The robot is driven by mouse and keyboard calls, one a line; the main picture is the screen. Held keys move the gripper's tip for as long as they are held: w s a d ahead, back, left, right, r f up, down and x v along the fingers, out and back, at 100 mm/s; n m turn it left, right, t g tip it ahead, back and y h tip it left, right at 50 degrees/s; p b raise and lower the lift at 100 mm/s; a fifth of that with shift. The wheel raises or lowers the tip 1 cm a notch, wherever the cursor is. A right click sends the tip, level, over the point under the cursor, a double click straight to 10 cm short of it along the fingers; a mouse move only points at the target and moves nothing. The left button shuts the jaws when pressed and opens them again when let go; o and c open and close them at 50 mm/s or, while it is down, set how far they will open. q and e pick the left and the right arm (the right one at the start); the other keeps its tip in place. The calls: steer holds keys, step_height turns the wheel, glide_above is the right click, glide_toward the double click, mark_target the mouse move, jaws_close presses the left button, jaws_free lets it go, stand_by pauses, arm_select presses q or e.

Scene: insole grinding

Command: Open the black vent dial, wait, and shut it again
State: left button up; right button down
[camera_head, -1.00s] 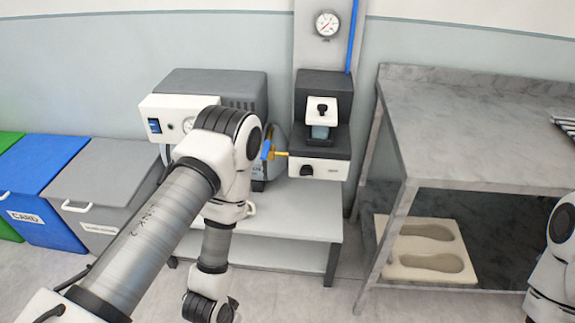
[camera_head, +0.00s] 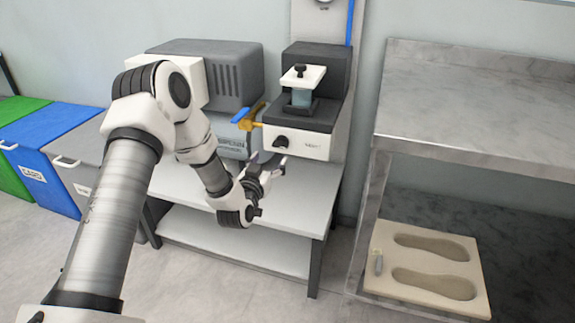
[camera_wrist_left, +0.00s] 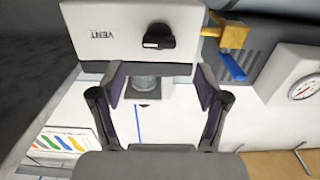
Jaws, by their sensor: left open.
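The black vent dial (camera_head: 281,141) is on the white front face of the machine (camera_head: 308,146) on the bench. In the left wrist view the dial (camera_wrist_left: 158,37) shows beyond my fingertips, beside the word VENT. My left gripper (camera_head: 272,164) is just below and in front of the dial in the head view. In the left wrist view the same gripper (camera_wrist_left: 157,82) has its two fingers spread wide, with nothing between them, apart from the dial. My right gripper is not in view.
A brass valve with a blue lever (camera_head: 248,116) sticks out left of the machine, close to my left gripper. A grey box unit (camera_head: 220,75) stands behind my left arm. A marble-topped table (camera_head: 475,120) is at right, with an insole mould (camera_head: 425,262) on its lower shelf.

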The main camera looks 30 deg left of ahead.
mark_target(279, 146)
arm_select(q)
steer(key=b+x, duration=0.1)
steer(key=x, duration=0.7)
steer(key=shift+d+r, duration=0.1)
steer(key=shift+d, duration=0.05)
steer(key=shift+s, duration=0.1)
steer(key=c, duration=1.2)
